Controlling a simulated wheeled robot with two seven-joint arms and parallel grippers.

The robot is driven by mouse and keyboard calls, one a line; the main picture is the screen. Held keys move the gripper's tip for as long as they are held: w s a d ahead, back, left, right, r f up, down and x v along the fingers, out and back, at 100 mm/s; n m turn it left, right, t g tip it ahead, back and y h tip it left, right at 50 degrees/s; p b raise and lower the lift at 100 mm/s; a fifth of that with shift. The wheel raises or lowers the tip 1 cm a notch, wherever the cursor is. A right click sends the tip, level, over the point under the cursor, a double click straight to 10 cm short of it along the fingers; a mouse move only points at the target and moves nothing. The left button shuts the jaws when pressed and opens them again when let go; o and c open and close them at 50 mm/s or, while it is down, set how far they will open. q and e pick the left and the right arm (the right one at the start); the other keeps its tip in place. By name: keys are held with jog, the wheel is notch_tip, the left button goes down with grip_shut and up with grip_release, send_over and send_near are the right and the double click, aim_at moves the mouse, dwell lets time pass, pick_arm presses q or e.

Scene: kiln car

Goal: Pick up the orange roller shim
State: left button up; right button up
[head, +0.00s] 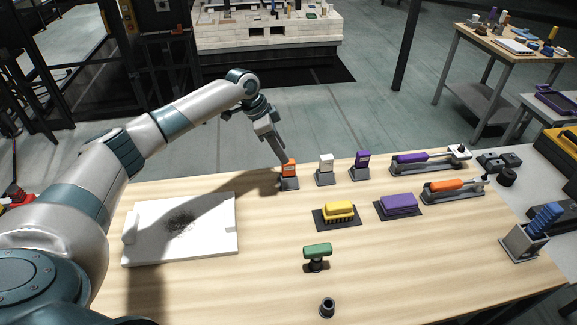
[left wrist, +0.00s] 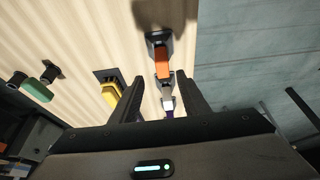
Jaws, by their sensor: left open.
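The orange roller shim (head: 290,168) stands upright in a grey holder (head: 289,184) at the table's far edge. My left gripper (head: 283,159) comes down to its top from above and behind. In the left wrist view, the open fingers (left wrist: 159,76) point towards the orange shim (left wrist: 162,62), which shows between and just beyond the fingertips. I cannot tell whether a finger touches it. My right gripper is not in view.
A white block (head: 326,162) and a purple block (head: 363,159) stand in like holders to the right. Yellow (head: 339,209) and purple (head: 399,203) brushes lie nearer. A white board (head: 200,240) is at left. A green-topped piece (head: 317,251) stands in front.

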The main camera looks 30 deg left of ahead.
aim_at(289, 172)
pick_arm(q)
jog(key=shift+x, duration=1.05)
jog(key=shift+w+d+f+p, duration=0.15)
jog(key=shift+f+p, duration=0.3)
jog(key=shift+p, duration=0.2)
jog(key=p+x, duration=0.1)
jog(key=x, duration=0.2)
jog(key=shift+w, duration=0.15)
jog(key=shift+w+f+p, duration=0.15)
jog(key=shift+f+p, duration=0.15)
jog(key=shift+f, duration=0.3)
grip_shut()
